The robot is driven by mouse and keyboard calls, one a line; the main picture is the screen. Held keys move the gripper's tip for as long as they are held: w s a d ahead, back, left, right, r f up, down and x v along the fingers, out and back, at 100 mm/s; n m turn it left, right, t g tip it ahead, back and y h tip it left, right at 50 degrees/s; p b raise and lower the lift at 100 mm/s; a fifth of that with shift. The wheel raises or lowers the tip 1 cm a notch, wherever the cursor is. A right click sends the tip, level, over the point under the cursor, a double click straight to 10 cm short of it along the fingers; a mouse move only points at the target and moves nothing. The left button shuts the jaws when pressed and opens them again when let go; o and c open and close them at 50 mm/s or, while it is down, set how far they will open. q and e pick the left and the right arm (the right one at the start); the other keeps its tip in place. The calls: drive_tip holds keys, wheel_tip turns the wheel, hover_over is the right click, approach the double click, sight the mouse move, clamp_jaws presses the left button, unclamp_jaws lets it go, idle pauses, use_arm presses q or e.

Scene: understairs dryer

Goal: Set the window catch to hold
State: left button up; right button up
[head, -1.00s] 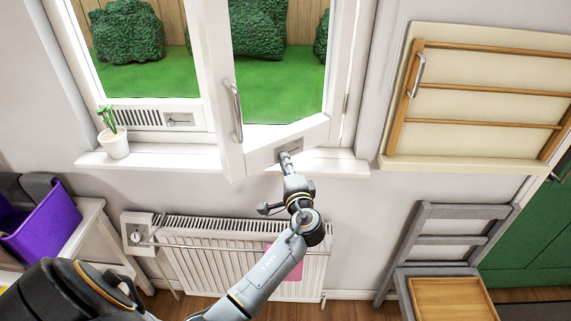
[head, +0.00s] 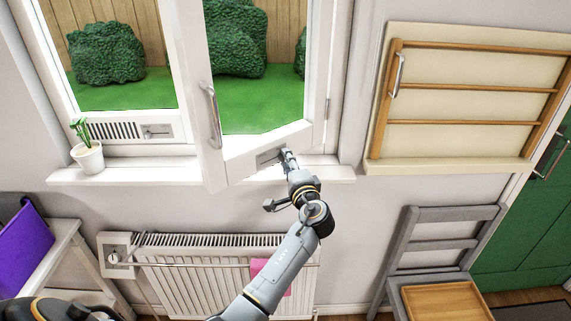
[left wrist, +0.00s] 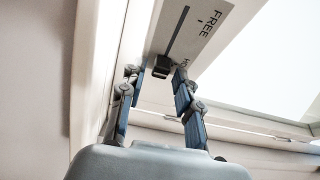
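The window catch is a plate (head: 269,157) on the bottom rail of the open window sash (head: 238,154). In the left wrist view its grey plate (left wrist: 196,30) has a dark slot, the word FREE, and a second label mostly hidden behind a finger, starting with H. The black slider knob (left wrist: 162,68) sits at the slot's near end, beside that second label. My left gripper (head: 286,155) is at the plate's right end. Its fingers (left wrist: 158,72) are apart, with the knob between their tips, closer to the right finger; contact is unclear. My right gripper is out of view.
A sash handle (head: 210,115) is left of the catch. A potted plant (head: 87,155) stands on the sill (head: 130,172). A radiator (head: 200,270) is below. A wall drying rack (head: 462,95) and a grey chair (head: 437,250) are to the right.

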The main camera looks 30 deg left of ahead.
use_arm(q)
drive_tip(key=shift+w, duration=0.1)
drive_tip(key=v, duration=1.2)
wheel_tip(320, 180, down, 19)
drive_tip(key=d+m+h, duration=0.3)
drive_tip(key=h, duration=0.2)
drive_tip(key=s+d+f+g+h, duration=0.1)
drive_tip(key=s+f+g+h, duration=0.1)
drive_tip(key=s+f, duration=0.35)
drive_tip(key=s+d+f+n+g+h, duration=0.1)
drive_tip(key=s+f, duration=0.1)
drive_tip(key=f, duration=0.7)
drive_tip(key=s+d+f+g+h, duration=0.1)
drive_tip(key=s+f+g+h, duration=0.15)
drive_tip(key=f, duration=0.45)
drive_tip(key=s+f+n+g+h, duration=0.1)
drive_tip(key=s+f+n+g, duration=0.1)
drive_tip(key=s+f, duration=0.7)
drive_tip(key=s+f+n+g+h, duration=0.1)
drive_tip(key=s+f, duration=0.6)
drive_tip(key=s, duration=0.5)
drive_tip(key=s+a+f+n+g, duration=0.1)
drive_tip(key=s+f+n, duration=0.1)
drive_tip(key=s, duration=0.7)
drive_tip(key=s+a+f+n+g, duration=0.1)
drive_tip(key=s+a+f+n, duration=0.1)
drive_tip(key=s, duration=0.8)
drive_tip(key=shift+f+n+g+h, duration=0.35)
drive_tip(key=shift+f+n, duration=0.25)
